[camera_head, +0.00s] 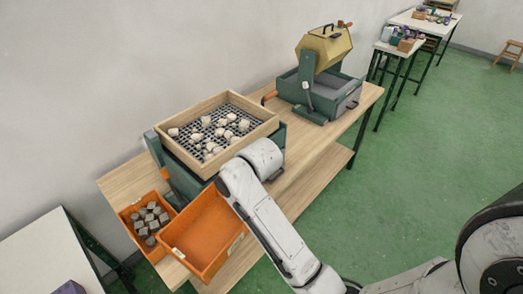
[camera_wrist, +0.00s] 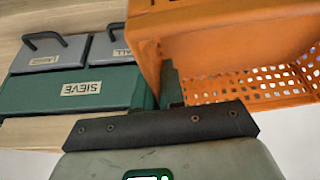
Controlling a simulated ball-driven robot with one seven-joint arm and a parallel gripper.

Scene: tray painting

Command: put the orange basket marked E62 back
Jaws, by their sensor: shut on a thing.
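An empty orange basket (camera_head: 208,236) is at the table's front edge in the head view, below the sieve frame and partly behind my arm. Small pale labels show on it, but I cannot read E62. In the wrist view, an orange basket (camera_wrist: 200,52) with a perforated wall fills the upper right. My gripper (camera_wrist: 170,84) is shut on this basket's wall near a corner. In the head view my gripper is hidden behind my arm. I cannot tell whether the basket's underside touches the table.
A second orange basket (camera_head: 136,236) with grey lumps stands just left. A wooden sieve frame (camera_head: 256,134) with pale stones sits on a green stand (camera_head: 158,150). A green box machine (camera_head: 300,96) stands further back. The wrist view shows a green SIEVE-labelled unit (camera_wrist: 60,97). Green floor is clear right.

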